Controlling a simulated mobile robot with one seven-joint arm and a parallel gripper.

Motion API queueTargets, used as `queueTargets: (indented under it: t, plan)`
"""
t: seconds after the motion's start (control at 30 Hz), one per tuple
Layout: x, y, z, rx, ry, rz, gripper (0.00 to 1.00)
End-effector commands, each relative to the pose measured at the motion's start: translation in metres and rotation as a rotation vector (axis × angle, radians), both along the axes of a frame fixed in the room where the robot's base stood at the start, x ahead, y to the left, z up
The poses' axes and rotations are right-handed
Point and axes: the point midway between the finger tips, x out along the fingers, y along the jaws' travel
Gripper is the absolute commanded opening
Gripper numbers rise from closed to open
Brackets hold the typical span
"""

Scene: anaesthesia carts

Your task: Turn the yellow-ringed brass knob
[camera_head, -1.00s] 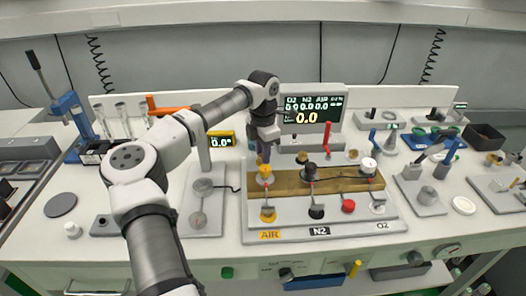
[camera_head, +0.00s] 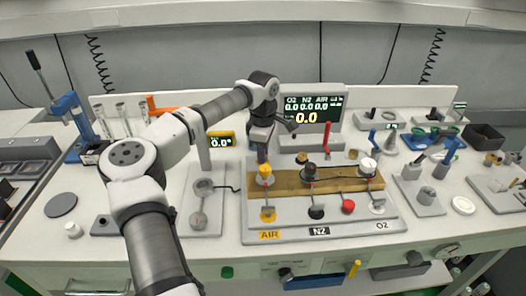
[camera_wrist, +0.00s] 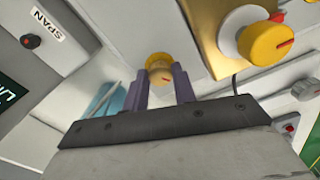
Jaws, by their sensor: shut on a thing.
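In the wrist view, the brass knob with a yellow ring (camera_wrist: 159,66) sits between the two purple fingers of my gripper (camera_wrist: 161,84). The gripper is shut on it. In the head view, my gripper (camera_head: 262,152) points down just behind the yellow AIR knob (camera_head: 265,170); the held knob is hidden or too small to make out there. The AIR knob, with a red mark, also shows at the upper right of the wrist view (camera_wrist: 266,42), on the brass block and apart from the fingers.
The brass block (camera_head: 345,184) also carries a black and a white knob. Another brass knob (camera_head: 301,157) stands behind it. A display (camera_head: 313,104) and a red lever (camera_head: 327,136) stand at the back. A small readout (camera_head: 221,141) is left of my gripper.

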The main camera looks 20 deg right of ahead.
Motion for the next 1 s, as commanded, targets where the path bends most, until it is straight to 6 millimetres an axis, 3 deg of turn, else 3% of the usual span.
queueTargets:
  t: [0.57,0.6,0.73,1.0]
  plan:
    - [0.0,-0.0004,0.0004,-0.001,-0.001,-0.034,0.04]
    - [0.0,-0.0004,0.0005,-0.001,-0.001,-0.034,0.29]
    - [0.0,-0.0004,0.0004,-0.001,-0.001,-0.034,0.46]
    - [0.0,-0.0001,0.0004,-0.001,-0.001,-0.033,0.49]
